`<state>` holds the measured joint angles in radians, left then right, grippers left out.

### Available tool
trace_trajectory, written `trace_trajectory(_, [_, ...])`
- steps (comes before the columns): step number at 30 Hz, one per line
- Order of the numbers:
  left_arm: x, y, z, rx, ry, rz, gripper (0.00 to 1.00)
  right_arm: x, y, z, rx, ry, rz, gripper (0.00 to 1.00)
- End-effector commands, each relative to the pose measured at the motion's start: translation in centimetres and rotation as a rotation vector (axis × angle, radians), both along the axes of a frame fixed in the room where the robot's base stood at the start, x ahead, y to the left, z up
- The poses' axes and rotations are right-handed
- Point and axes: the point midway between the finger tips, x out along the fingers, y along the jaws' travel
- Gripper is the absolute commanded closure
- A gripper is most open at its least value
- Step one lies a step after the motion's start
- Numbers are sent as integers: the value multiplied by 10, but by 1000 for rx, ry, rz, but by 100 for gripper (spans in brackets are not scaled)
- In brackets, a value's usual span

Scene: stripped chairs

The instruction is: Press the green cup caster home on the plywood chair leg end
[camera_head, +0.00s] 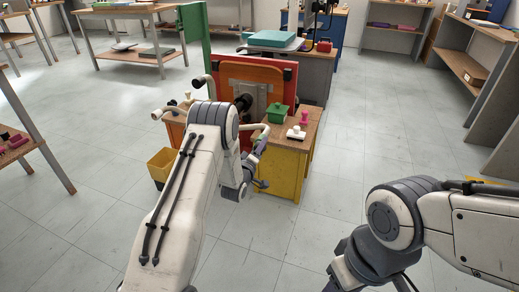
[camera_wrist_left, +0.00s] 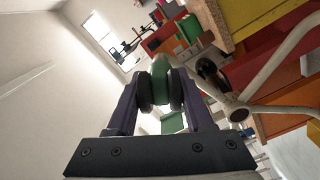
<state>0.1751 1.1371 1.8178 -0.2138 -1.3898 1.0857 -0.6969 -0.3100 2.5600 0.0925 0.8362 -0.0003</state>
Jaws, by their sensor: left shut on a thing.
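My left gripper (camera_wrist_left: 160,88) is shut on the green cup caster (camera_wrist_left: 161,80), which sits between its two dark pads in the left wrist view. In the head view, the left gripper (camera_head: 259,164) is at the near side of the wooden-topped bench, and my arm hides the caster. In the head view, a pale leg (camera_head: 262,128) shows beside my wrist. My right gripper is out of view.
The yellow bench (camera_head: 284,172) carries a green box (camera_head: 277,113), a pink piece (camera_head: 304,117) and a white-based stamp-like piece (camera_head: 296,133). A red-framed orange panel (camera_head: 262,72) stands behind. A yellow bin (camera_head: 160,163) is at the left. The floor at right is clear.

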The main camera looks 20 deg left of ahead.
Motion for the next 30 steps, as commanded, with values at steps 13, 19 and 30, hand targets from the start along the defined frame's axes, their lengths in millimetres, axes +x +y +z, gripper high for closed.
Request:
trace_trajectory(13, [14,0,0,0,-2,0,100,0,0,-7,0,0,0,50])
trace_trajectory(19, [20,-1,0,0,-4,0,100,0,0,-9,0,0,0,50])
trace_trajectory(30, [23,-1,1,0,-1,0,13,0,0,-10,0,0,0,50])
